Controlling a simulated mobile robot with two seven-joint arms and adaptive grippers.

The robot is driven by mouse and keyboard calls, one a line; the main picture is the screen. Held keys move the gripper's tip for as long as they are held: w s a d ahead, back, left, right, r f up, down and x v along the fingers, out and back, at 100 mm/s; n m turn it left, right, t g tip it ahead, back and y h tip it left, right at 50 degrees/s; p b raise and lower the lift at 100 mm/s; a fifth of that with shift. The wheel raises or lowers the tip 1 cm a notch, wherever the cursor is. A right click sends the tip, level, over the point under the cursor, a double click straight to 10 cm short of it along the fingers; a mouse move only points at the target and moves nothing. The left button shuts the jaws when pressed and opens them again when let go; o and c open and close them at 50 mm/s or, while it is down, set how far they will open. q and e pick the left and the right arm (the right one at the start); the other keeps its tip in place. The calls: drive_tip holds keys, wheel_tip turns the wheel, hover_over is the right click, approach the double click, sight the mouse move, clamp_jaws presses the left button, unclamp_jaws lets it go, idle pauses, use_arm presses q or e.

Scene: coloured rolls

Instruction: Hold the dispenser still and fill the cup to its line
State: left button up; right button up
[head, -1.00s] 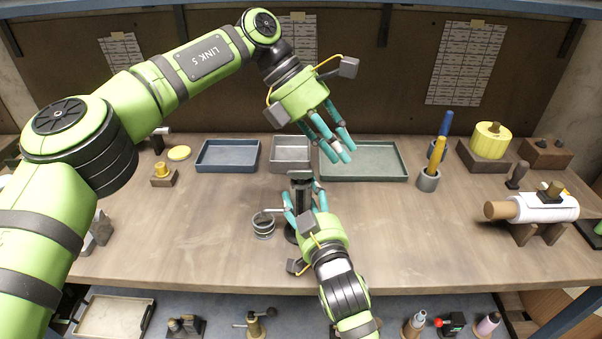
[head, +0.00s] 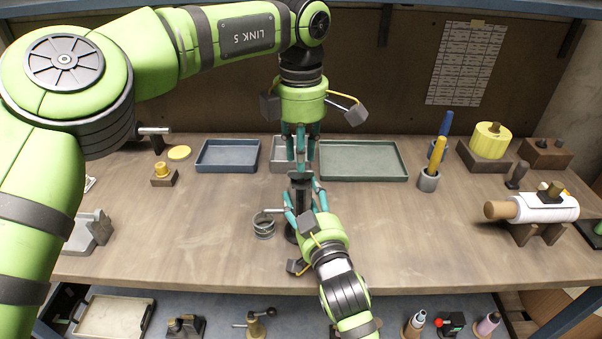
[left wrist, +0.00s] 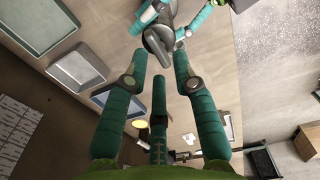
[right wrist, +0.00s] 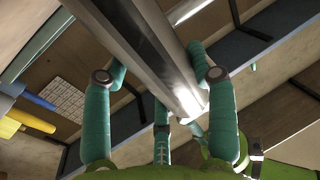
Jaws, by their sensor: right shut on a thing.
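The dispenser (head: 299,191) is a dark upright column on the bench, with a spout reaching left. My right gripper (head: 306,200) is shut on its column; the right wrist view shows the shiny metal column (right wrist: 150,45) between the fingers. The cup (head: 264,226) is a small clear vessel with dark bands, standing on the bench beneath the spout. Its line and fill level are too small to tell. My left gripper (head: 301,165) points down just above the dispenser's top. Its fingers are apart and empty in the left wrist view, with the grey dispenser head (left wrist: 160,38) just beyond the tips.
Behind stand a blue tray (head: 228,170), a grey tray (head: 283,167) and a green tray (head: 363,178). A pot with a yellow marker (head: 428,182) and a white roll (head: 545,209) are to the right.

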use_arm(q)
drive_tip(key=shift+s+a+f, duration=0.1)
drive_tip(key=shift+f, duration=1.45)
drive_tip(key=shift+d, duration=0.2)
clamp_jaws()
drive_tip(key=shift+r, duration=0.1)
